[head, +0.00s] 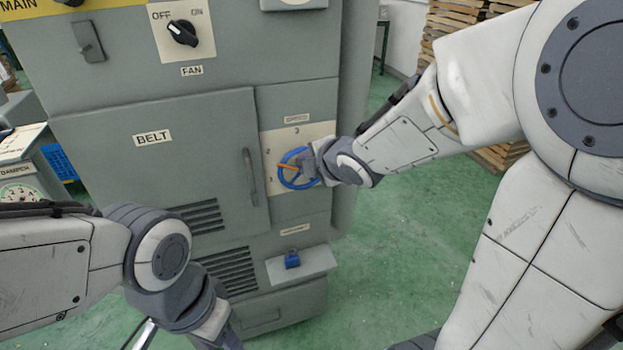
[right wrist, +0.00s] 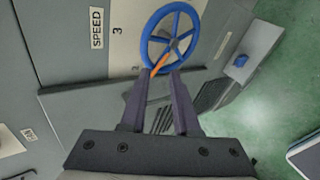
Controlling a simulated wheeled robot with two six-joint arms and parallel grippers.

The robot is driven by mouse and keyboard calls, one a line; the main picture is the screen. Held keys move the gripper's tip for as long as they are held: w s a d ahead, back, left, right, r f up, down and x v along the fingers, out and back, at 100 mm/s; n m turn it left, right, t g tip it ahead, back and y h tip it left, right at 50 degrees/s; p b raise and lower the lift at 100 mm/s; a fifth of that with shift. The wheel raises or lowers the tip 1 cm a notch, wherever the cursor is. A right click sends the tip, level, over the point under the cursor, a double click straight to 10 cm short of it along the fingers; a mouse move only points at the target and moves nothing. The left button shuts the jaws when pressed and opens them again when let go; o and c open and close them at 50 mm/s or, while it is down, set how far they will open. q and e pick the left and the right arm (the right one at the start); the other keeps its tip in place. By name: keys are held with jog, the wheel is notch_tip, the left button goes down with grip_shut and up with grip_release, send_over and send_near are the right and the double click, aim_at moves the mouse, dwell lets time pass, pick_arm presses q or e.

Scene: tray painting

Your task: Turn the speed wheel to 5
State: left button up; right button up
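The blue speed wheel (head: 283,178) is on a pale dial plate on the grey machine, under a small label. It also shows in the right wrist view (right wrist: 147,53), beside the SPEED label (right wrist: 97,27). Its orange pointer (head: 288,167) points left in the head view, roughly between the 2 and a mark below it. A 3 (head: 296,131) is above the wheel; no 5 is readable. My right gripper (right wrist: 159,76) is open at the wheel's near rim, the pointer's end between its fingertips in the picture; contact is unclear. My left gripper (head: 215,328) is low, partly cut off, fingers unclear.
The BELT door (head: 155,175) with its handle (head: 251,177) is left of the wheel. A ledge (head: 318,262) with a blue part (head: 292,260) juts out below. The FAN switch (head: 182,33) is above. Green floor is clear at right, before stacked pallets (head: 455,40).

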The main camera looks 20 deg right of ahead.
aim_at(301, 166)
jog(key=d+f+n+t+y+b, duration=0.7)
jog(key=d+n+b, duration=0.55)
jog(key=n, duration=0.65)
jog(key=shift+g+h, duration=0.3)
jog(key=shift+g, duration=0.6)
jog(key=x, duration=0.7)
jog(key=a+f+x, duration=0.1)
jog(key=x, duration=0.2)
pick_arm(q)
notch_tip(301, 166, down, 16)
jog(key=shift+r, duration=0.25)
pick_arm(e)
grip_shut()
